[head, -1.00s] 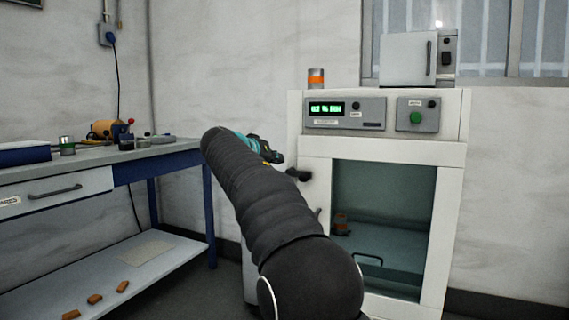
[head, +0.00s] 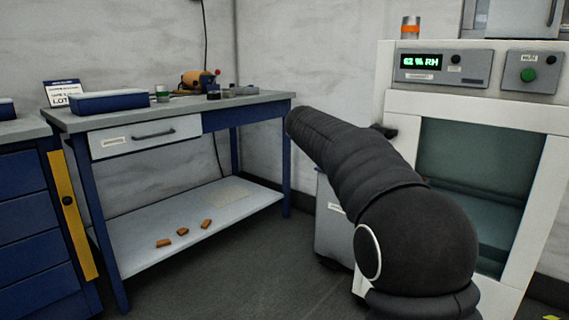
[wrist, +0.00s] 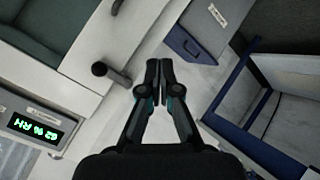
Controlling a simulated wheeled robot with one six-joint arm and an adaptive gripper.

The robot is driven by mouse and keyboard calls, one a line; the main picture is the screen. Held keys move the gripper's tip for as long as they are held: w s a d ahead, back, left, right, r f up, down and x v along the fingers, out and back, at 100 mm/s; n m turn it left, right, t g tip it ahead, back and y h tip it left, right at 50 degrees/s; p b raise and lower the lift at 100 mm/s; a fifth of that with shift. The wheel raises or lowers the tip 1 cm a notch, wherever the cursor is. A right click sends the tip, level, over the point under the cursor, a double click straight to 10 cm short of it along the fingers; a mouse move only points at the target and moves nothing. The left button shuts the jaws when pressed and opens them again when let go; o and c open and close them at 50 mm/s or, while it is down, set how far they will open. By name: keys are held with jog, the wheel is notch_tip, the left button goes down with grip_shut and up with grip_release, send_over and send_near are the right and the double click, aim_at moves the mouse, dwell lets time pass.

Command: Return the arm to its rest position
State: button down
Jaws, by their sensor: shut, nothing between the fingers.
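My gripper (wrist: 158,85) shows in the wrist view with its two fingers together and nothing between them. In the head view my black-sleeved arm reaches up and to the left, and its gripper end is hidden behind the sleeve. In the wrist view the gripper appears in front of the white cabinet, with the cabinet's dark handle knob (wrist: 100,69) to its left. I cannot tell how far apart they are. The white cabinet (head: 399,70) stands at the right in the head view, its glass door (head: 470,150) looking shut.
A blue-framed workbench (head: 265,98) stands left of the arm, with a drawer (head: 140,137) and a lower shelf (head: 150,225) holding orange-brown pieces (head: 183,232). A grey bin (head: 335,220) stands between bench and cabinet. A blue drawer unit (head: 30,215) is at far left. Floor in front is clear.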

jog(key=s+a+f+n+g+y+p, duration=0.1)
jog(key=s+f+y, duration=0.15)
jog(key=s, duration=0.25)
jog(key=s+a+f+n+g+y, duration=0.1)
jog(key=s+f, duration=0.3)
jog(key=s, duration=0.2)
jog(key=s+f+m+y+p, duration=0.1)
jog(key=s+y+p, duration=0.1)
jog(key=s, duration=1.5)
jog(key=s+a+f+m+y+p, duration=0.1)
jog(key=s+p, duration=0.3)
jog(key=s, duration=1.3)
jog(key=shift+s+f+y+p, duration=0.25)
jog(key=shift+f+y+p, duration=0.15)
jog(key=shift+f+y, duration=0.3)
